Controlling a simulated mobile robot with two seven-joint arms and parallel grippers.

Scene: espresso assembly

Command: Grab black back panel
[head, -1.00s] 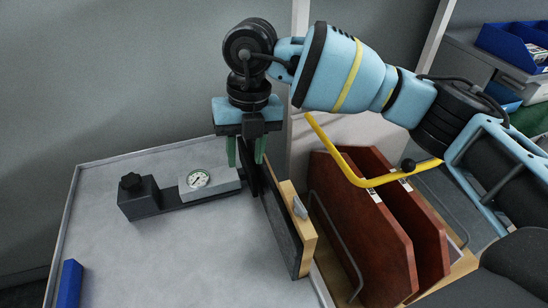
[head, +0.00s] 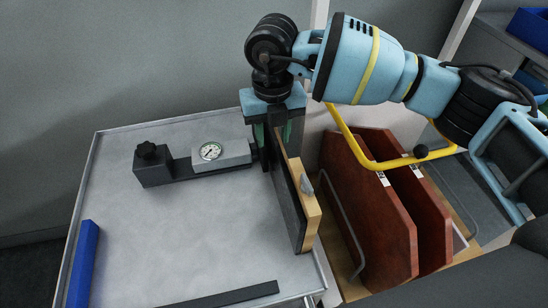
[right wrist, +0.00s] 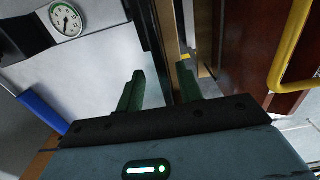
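The black back panel (head: 284,208) stands upright on its edge at the right side of the grey table, beside a light wooden block (head: 311,222) with a small metal fitting. My right gripper (head: 275,132) points down at the panel's far end. Its green fingers are apart, one on each side of the panel's top part, and partly hidden behind it in the head view. In the right wrist view the dark panel (right wrist: 147,35) runs between the open fingers (right wrist: 160,82); firm contact cannot be told. My left gripper is not in view.
A black fixture with a dial gauge (head: 210,151) lies left of the panel, close to the gripper. Red-brown boards (head: 370,215) and a yellow handle (head: 345,128) stand at the right. A blue bar (head: 83,262) and a dark strip (head: 222,296) edge the clear table middle.

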